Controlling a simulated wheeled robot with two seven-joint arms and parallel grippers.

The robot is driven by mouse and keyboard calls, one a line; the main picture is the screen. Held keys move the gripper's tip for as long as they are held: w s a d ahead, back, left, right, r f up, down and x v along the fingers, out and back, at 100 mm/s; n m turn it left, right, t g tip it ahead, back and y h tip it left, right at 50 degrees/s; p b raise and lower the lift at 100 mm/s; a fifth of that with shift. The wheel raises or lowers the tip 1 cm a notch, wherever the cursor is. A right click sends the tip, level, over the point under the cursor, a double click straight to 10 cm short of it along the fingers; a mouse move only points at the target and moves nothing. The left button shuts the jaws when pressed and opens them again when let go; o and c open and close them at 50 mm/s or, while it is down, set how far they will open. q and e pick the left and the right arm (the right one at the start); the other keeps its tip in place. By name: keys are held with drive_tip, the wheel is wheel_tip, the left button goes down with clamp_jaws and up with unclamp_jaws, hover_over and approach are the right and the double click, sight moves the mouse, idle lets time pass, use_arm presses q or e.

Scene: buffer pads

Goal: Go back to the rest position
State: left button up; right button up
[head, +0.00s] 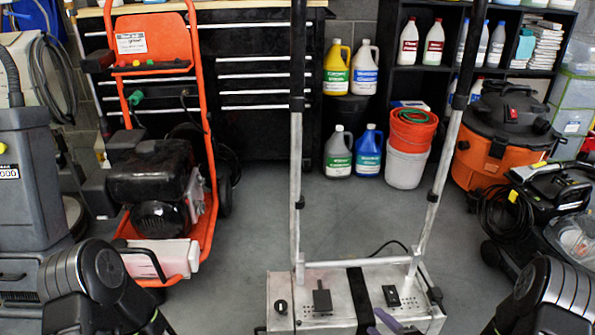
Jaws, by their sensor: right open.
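My right gripper (383,325) barely shows at the bottom edge, right of centre. Only small purple-grey tips are visible there, in front of the metal box of an upright machine (340,290). They look apart, with nothing seen between them. I cannot tell whether they touch the box. My right arm (550,295) comes in at the lower right corner. My left arm (95,280) comes in at the lower left, and its gripper is out of the frame.
An orange-framed machine (205,120) stands at left, and a grey machine (30,170) at far left. An orange-and-black vacuum (490,150) stands at right. Jugs (369,150) and stacked buckets (407,160) stand at the back. The grey floor (260,230) between is open.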

drive_tip(key=s+f+m+g+h, duration=0.3)
drive_tip(key=s+f+m+g, duration=0.35)
drive_tip(key=f+m, duration=0.6)
drive_tip(key=s+a+m+g, duration=0.5)
drive_tip(key=s+a+m, duration=0.4)
drive_tip(key=s+a, duration=0.4)
use_arm(q)
drive_tip(key=s+d+r+p, duration=0.1)
drive_tip(key=r+p, duration=1.7)
drive_tip(key=r, duration=0.1)
drive_tip(key=s+r+g+p, duration=0.1)
drive_tip(key=s+r+p, duration=0.1)
drive_tip(key=r+p, duration=1.7)
drive_tip(key=shift+s+d+m+p, duration=0.2)
drive_tip(key=shift+d+m+p, duration=0.1)
drive_tip(key=shift+d, duration=0.1)
use_arm(e)
drive_tip(key=s+r, duration=0.2)
drive_tip(key=r, duration=1.7)
drive_tip(key=s+r+g+y, duration=0.1)
drive_tip(key=r, duration=1.8)
drive_tip(key=shift+s+a+r+n, duration=0.2)
drive_tip(key=shift+s+a+n, duration=0.05)
drive_tip(key=shift+s+n, duration=0.15)
use_arm(q)
drive_tip(key=shift+f, duration=0.1)
